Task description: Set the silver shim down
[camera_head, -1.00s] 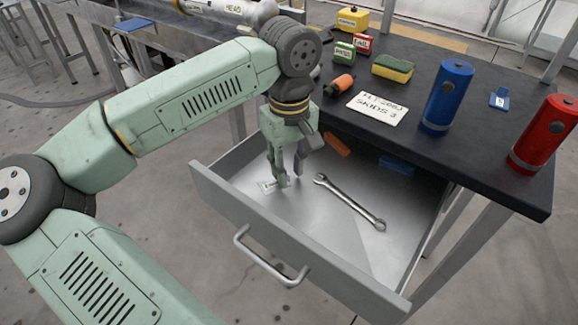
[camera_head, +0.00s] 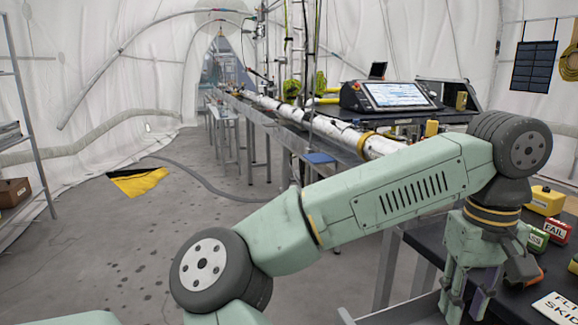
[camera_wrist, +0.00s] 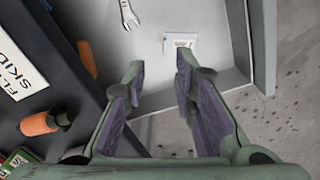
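A small pale rectangular plate with dark print (camera_wrist: 181,43) lies flat on the drawer floor in the wrist view. It may be the silver shim or a label; I cannot tell which. My gripper (camera_wrist: 160,66) is open, its purple-padded fingers apart with nothing visible between them. It hangs over the drawer (camera_wrist: 215,55), with the plate beyond its fingertips. In the head view my gripper (camera_head: 466,300) is beside the dark bench at the lower right. No separate silver shim is clearly seen.
Open floor (camera_head: 110,250) is at left in the head view.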

